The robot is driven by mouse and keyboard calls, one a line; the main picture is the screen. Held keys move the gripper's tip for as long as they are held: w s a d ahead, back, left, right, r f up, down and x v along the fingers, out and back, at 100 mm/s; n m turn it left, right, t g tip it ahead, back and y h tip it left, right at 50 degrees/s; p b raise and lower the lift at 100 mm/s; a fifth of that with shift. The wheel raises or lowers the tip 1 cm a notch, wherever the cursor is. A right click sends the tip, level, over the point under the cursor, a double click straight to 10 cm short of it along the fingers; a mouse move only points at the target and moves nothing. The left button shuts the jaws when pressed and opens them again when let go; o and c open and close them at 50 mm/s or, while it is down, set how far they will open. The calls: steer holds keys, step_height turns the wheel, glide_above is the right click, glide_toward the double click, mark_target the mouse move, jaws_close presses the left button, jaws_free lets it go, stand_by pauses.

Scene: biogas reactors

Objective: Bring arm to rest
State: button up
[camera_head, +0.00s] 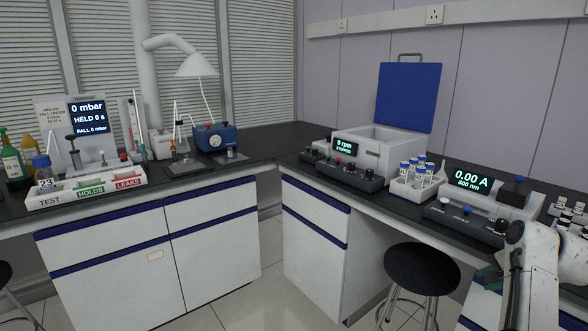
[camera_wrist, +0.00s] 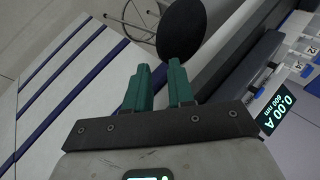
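My arm shows at the lower right of the head view, white and folded near the right bench's front edge. My gripper (camera_wrist: 160,66) is in the middle of the wrist view. Its two green fingers stand apart with a gap between them, and nothing is held in the gap. Below the fingertips lie white drawer fronts with blue edges and the floor. In the head view the fingers are mostly hidden behind the arm.
A black stool (camera_head: 422,268) stands before the right bench. That bench carries a photometer (camera_head: 470,212), a tube rack (camera_head: 414,184) and an open blue-lidded centrifuge (camera_head: 375,148). The left bench holds a labelled tray (camera_head: 88,186) and a blue device (camera_head: 215,138). Floor between benches is clear.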

steer(key=s+a+f+n+g, duration=0.25)
steer(key=s+a+f, duration=0.35)
steer(key=s, duration=0.4)
steer(key=s+a+f+n+g, duration=0.1)
steer(key=s+a+f+n, duration=0.25)
steer(key=s+f, duration=0.55)
steer(key=s+a+f+n+g, duration=0.2)
steer(key=s+a+f+n, duration=0.3)
steer(key=s, duration=0.7)
steer(key=s+a+f+n+g, duration=0.1)
steer(key=s+a+n, duration=0.3)
steer(key=s, duration=1)
step_height(320, 180, up, 12)
steer(key=a+p, duration=0.1)
steer(key=p, duration=1.1)
steer(key=shift+w+m, duration=0.3)
steer(key=shift+m, duration=0.1)
